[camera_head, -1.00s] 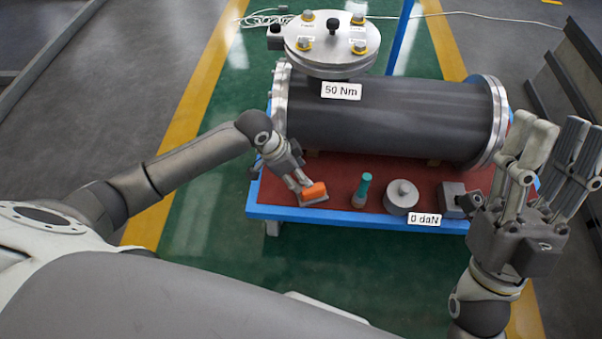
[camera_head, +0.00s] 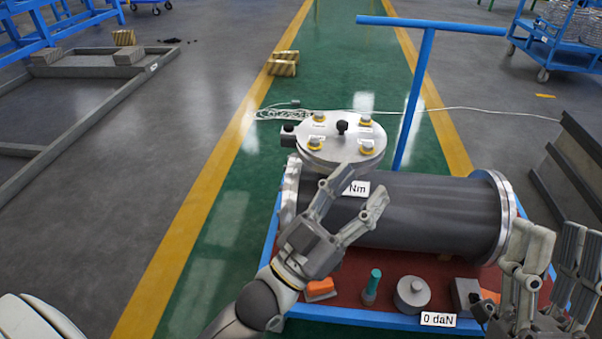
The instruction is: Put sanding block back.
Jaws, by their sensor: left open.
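The orange sanding block (camera_head: 320,287) lies on the red top of the blue-framed cart (camera_head: 385,318), near its front left corner. Part of it is close behind my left forearm in the picture. My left gripper (camera_head: 362,190) is open and empty, raised in front of the dark cylindrical shell (camera_head: 430,212), with its fingers pointing up and right. My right gripper (camera_head: 560,235) is at the right edge with its fingers spread apart; nothing shows between them.
A teal-handled tool (camera_head: 372,283), a grey round weight (camera_head: 412,293) and a grey block (camera_head: 466,294) stand along the cart's front. A blue handle post (camera_head: 415,95) rises behind.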

